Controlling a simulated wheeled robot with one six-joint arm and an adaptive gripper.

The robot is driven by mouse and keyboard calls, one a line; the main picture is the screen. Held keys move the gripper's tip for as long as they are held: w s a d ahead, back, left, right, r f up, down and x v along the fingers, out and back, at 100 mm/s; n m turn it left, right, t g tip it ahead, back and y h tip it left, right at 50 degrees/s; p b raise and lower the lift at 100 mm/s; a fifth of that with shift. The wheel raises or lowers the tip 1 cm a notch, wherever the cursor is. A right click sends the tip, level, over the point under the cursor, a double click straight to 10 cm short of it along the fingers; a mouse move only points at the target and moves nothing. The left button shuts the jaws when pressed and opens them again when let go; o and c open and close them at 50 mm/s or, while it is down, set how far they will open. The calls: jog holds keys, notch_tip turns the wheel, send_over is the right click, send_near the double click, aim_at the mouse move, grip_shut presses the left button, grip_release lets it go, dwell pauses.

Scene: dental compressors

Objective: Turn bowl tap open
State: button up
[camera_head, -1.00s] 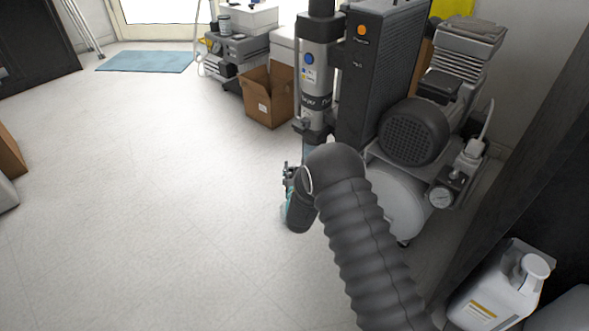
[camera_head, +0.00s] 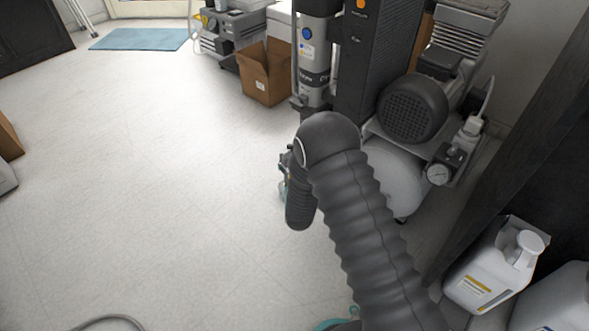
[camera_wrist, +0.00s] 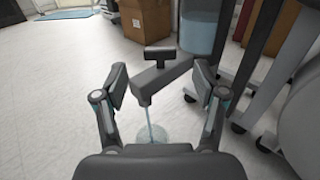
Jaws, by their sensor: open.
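In the wrist view a dark grey tap (camera_wrist: 165,76) with a T-shaped handle (camera_wrist: 159,57) stands ahead, below a clear bluish bowl (camera_wrist: 199,32). Its spout points down to the left. A thin pale line runs from the spout to a round pale-blue patch (camera_wrist: 153,134) on the floor; I cannot tell whether it is liquid. My gripper (camera_wrist: 160,84) is open and empty, its fingers to the left and right of the tap, with the handle beyond the fingertips. In the head view my arm hides the tap, and my gripper (camera_head: 286,166) is mostly hidden.
A compressor (camera_head: 412,108) with a white tank stands right of my arm, beside a tall dark finned unit (camera_head: 375,60). A cardboard box (camera_head: 267,75) stands behind. A white jug (camera_head: 493,268) is at the lower right. The floor (camera_head: 150,190) to the left is clear.

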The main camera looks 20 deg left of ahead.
jog(key=shift+v, duration=2.55)
